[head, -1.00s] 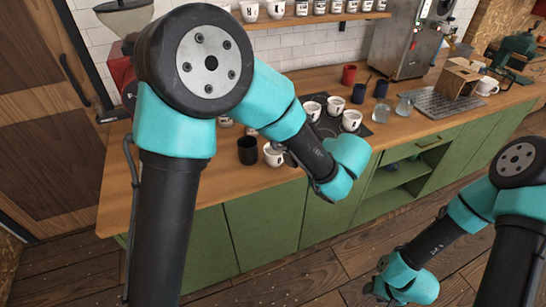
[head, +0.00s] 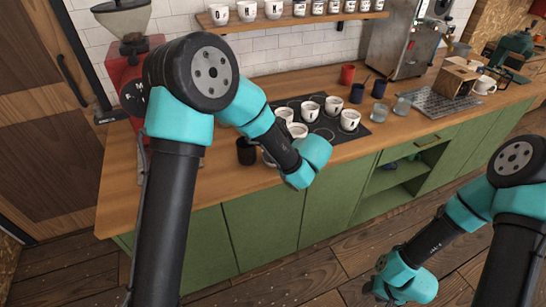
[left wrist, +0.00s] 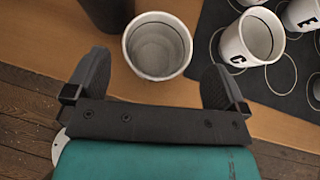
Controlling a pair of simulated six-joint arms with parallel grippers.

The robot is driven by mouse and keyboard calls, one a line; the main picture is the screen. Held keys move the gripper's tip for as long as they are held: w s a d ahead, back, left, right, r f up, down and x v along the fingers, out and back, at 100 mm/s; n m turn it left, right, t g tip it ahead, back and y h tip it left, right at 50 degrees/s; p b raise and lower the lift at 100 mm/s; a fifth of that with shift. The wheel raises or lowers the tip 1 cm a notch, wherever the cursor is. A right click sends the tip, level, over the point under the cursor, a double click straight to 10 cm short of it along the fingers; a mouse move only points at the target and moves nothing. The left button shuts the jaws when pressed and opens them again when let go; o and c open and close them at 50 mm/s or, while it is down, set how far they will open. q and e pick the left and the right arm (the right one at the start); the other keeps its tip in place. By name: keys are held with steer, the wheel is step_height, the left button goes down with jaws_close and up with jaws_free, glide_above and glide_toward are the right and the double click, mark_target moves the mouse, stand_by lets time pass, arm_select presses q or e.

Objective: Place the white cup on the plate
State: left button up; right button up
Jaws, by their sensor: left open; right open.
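A plain white cup (left wrist: 157,45) stands upright and empty on the wooden counter in the left wrist view. My left gripper (left wrist: 156,68) is open, its fingers on either side of the cup's near part and apart from it. In the head view this cup and the left fingers are mostly hidden behind my left arm. A black panel with pale rings (head: 322,128) lies to the right and holds several white cups, one marked C (left wrist: 250,38). I cannot tell whether this panel is the plate; no other plate shows. My right gripper (head: 382,284) is open and empty, low over the floor.
A black cup (head: 246,151) stands just left of the white cup. A red grinder (head: 136,92) is at the back left. The front counter strip right of my left gripper is clear.

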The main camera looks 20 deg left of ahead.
arm_select(q)
steer(key=shift+x, duration=2.65)
steer(key=shift+s, duration=0.1)
steer(key=shift+r, duration=0.1)
steer(key=c, duration=1)
steer(key=shift+o, duration=0.2)
